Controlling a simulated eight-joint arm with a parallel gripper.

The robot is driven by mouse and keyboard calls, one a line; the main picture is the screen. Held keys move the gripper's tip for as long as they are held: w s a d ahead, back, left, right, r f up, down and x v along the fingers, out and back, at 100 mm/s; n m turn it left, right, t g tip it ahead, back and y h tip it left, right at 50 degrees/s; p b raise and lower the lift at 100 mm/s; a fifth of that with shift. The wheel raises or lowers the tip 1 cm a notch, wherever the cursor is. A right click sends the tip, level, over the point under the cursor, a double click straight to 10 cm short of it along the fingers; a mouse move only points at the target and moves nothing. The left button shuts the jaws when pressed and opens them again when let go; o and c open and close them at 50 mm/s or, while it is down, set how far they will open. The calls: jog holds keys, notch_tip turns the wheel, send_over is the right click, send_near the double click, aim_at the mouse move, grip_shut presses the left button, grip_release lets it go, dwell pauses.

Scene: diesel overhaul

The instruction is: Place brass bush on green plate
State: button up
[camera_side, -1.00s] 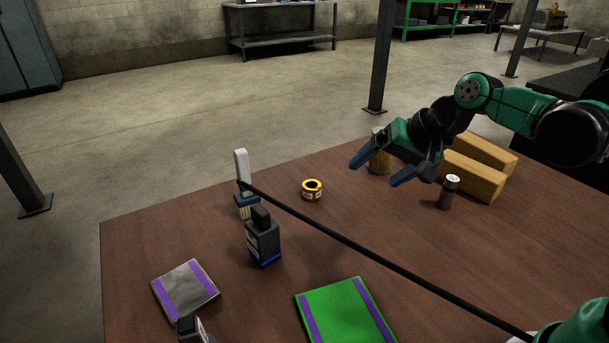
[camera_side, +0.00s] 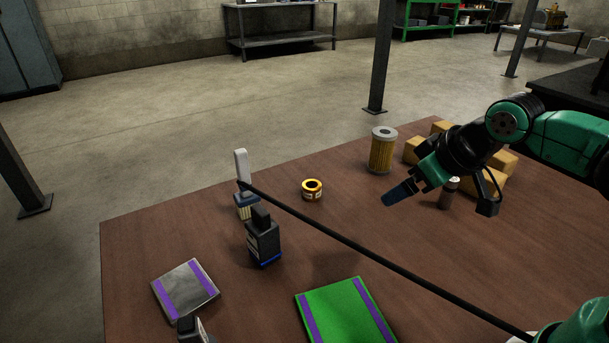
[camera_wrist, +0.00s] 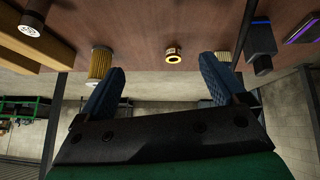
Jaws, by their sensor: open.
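The brass bush (camera_side: 312,189), a short golden ring with a dark hole and a pale label, stands on the brown table left of my gripper. It also shows in the wrist view (camera_wrist: 173,55), beyond the gap between the fingers. The green plate (camera_side: 345,312), with purple strips along two sides, lies at the near edge of the side view, partly cut off. My gripper (camera_side: 441,199) is open and empty, above the table to the right of the bush and apart from it. Both blue fingers show in the wrist view (camera_wrist: 160,68).
A filter cartridge (camera_side: 382,151) stands behind my gripper. Yellow-brown blocks (camera_side: 495,160) and a dark cylinder (camera_side: 447,194) are at right. A brush (camera_side: 243,185), a black box (camera_side: 263,240) and a grey plate (camera_side: 185,290) are at left. A black rod (camera_side: 350,243) crosses the view.

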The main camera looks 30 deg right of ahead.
jog(key=w+n+h, duration=0.2)
jog(key=w+n, duration=0.5)
jog(key=n+t+h, duration=0.2)
jog(key=n+h, duration=0.3)
jog(key=n, duration=0.9)
send_over(311, 187)
jog(key=s, duration=0.3)
notch_tip(311, 187, down, 8)
jog(key=shift+r, duration=0.1)
jog(key=f+n, duration=0.1)
jog(key=a+f+n+h, duration=0.1)
jog(key=f+n, duration=0.1)
jog(key=w+f+n+t, duration=0.1)
jog(key=n, duration=0.1)
jog(key=shift+w+a+f, duration=0.1)
jog(key=shift+a+f, duration=0.15)
jog(key=shift+a, duration=0.05)
jog(key=shift+f+h, duration=0.15)
jog(key=shift+h, duration=0.15)
jog(key=shift+x, duration=2.8)
grip_shut()
